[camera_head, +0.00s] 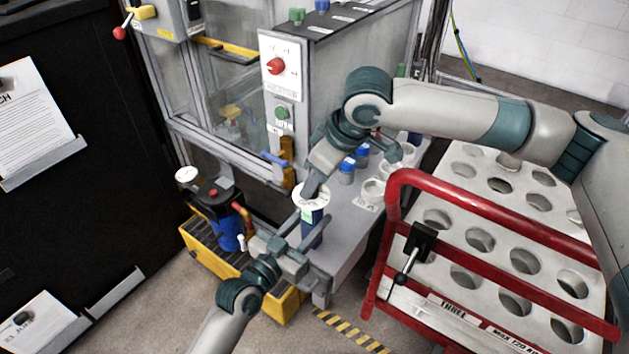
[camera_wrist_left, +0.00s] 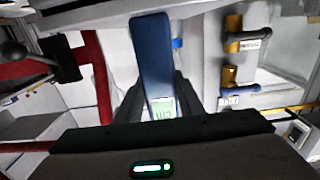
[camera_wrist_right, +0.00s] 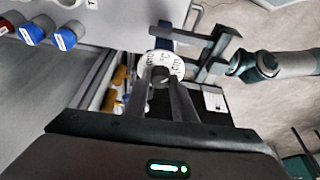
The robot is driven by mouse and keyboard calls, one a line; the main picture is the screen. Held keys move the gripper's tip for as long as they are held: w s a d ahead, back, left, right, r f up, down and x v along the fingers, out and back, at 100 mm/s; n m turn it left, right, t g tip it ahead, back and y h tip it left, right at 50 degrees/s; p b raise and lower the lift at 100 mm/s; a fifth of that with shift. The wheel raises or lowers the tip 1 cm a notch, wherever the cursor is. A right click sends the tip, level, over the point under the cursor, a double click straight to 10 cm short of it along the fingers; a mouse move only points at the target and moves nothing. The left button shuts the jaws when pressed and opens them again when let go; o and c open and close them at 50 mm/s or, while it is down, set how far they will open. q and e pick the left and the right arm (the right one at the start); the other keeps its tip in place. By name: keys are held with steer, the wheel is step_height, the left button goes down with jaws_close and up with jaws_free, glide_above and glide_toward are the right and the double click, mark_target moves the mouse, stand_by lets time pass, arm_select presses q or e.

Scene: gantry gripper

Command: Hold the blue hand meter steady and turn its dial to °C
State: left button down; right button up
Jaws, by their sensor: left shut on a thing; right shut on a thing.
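The blue hand meter (camera_head: 312,231) is upright at the near end of the grey bench, with a round white dial face (camera_head: 299,200) on top. My left gripper (camera_head: 309,237) is shut on its body from the front. In the left wrist view the blue body (camera_wrist_left: 152,55) is between the fingers, with a pale green screen (camera_wrist_left: 163,107) low down. My right gripper (camera_head: 312,193) comes down from above, shut on the dial knob. In the right wrist view the white dial face (camera_wrist_right: 154,59) shows around the fingertips; its marks are too small to read, and the knob is mostly hidden.
Blue-capped jars (camera_head: 346,171) and white cups stand behind on the bench. A red-railed cart (camera_head: 480,222) with a holed top is close on the right. A yellow bin (camera_head: 207,252) with a blue bottle is on the left. The glazed machine (camera_head: 230,90) rises behind.

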steer(key=n, duration=0.2)
steer(key=n+g, duration=0.1)
steer(key=n, duration=0.1)
steer(key=shift+w+g+y, duration=0.2)
steer(key=shift+g+y, duration=0.1)
steer(key=shift+y, duration=0.1)
steer(key=shift+w+d+n+g, duration=0.15)
steer(key=shift+n+g, duration=0.55)
steer(key=shift+n, duration=1.3)
steer(key=o, duration=1.1)
steer(key=shift+r, duration=0.1)
steer(key=v, duration=1.1)
steer(key=shift+r, duration=0.4)
